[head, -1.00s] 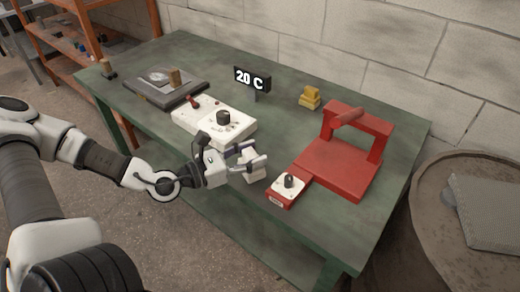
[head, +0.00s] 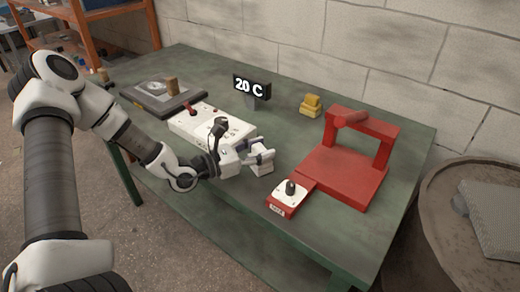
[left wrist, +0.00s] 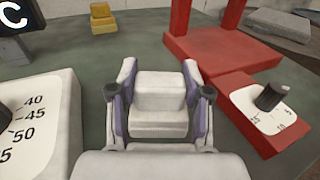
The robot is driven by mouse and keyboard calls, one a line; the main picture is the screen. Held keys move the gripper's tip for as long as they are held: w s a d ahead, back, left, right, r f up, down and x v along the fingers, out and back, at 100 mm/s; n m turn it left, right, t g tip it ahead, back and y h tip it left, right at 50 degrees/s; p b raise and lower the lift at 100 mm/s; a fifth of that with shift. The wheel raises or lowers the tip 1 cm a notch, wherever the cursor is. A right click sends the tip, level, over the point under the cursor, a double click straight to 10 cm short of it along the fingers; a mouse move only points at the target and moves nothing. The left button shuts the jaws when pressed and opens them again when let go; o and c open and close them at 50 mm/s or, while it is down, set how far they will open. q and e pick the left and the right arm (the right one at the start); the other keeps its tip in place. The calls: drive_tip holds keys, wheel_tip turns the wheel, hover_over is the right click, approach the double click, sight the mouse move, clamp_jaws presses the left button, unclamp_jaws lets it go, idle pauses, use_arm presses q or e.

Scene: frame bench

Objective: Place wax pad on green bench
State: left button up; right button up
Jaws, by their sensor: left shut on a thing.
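My left gripper (head: 256,154) is shut on a white stepped pad (head: 262,166), low over or on the front part of the green bench (head: 320,118). In the left wrist view the white pad (left wrist: 160,92) sits between the two fingers (left wrist: 160,80), a smaller block above a wider base. I cannot tell whether its base touches the bench. A yellow stepped pad (head: 311,105) of similar shape stands apart at the back of the bench. The frames do not label which pad is wax. My right gripper is not in view.
A white control box (head: 207,125) lies left of the gripper. A red press frame (head: 345,175) with a dial box (head: 290,195) stands to the right. A 20 C display (head: 252,86) and a dark plate (head: 160,100) are farther back. Bench between yellow pad and gripper is clear.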

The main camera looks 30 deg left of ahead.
use_arm(q)
drive_tip(key=o, duration=1.2)
drive_tip(key=shift+f, duration=0.1)
drive_tip(key=shift+c, duration=0.2)
drive_tip(key=shift+a+r+p, duration=0.1)
drive_tip(key=shift+r+p, duration=0.2)
drive_tip(key=shift+p, duration=0.1)
drive_tip(key=shift+s+a, duration=0.15)
drive_tip(key=shift+s, duration=0.15)
drive_tip(key=p+v, duration=1)
drive_tip(key=p, duration=0.2)
drive_tip(key=shift+s+a+r, duration=0.15)
drive_tip(key=shift+s+r, duration=0.05)
drive_tip(key=shift+s, duration=0.15)
drive_tip(key=shift+s+f, duration=0.1)
drive_tip(key=shift+s, duration=0.1)
drive_tip(key=shift+f, duration=0.2)
